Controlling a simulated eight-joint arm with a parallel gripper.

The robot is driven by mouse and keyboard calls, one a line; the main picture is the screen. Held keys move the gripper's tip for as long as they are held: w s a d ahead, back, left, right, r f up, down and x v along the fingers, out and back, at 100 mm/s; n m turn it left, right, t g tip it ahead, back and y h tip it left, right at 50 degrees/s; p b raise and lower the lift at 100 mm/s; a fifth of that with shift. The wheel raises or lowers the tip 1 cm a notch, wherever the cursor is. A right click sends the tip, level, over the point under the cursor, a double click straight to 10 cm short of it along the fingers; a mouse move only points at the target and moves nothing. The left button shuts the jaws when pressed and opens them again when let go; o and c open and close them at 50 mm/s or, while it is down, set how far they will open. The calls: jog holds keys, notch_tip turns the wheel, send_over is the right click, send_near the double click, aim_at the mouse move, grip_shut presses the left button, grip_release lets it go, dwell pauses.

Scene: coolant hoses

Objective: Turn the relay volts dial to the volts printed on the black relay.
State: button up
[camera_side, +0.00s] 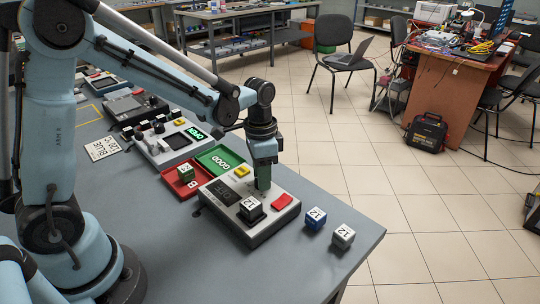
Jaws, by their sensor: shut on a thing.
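My gripper (263,186) points straight down onto the tester's top, between the yellow button (242,171) and the red button (282,202). Its fingers are shut on what appears to be the relay volts dial, which they hide. The dial's setting cannot be read. A dark display (222,193) lies on the tester's left part, its digits too small to read.
A blue relay (316,218) and a white relay (344,236) stand right of the tester. A green relay (186,174) sits in the red tray (172,188), beside the green GOOD tray (220,160). A printed card (103,149) and other devices lie behind. The front bench is clear.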

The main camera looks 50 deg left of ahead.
jog(key=n, duration=0.6)
jog(key=shift+a, duration=0.1)
jog(key=shift+n, duration=0.4)
dwell(0.3)
jog(key=o, duration=1)
jog(key=shift+o, duration=0.2)
jog(key=shift+r, duration=0.1)
notch_tip(320, 180, up, 12)
jog(key=shift+a, duration=0.25)
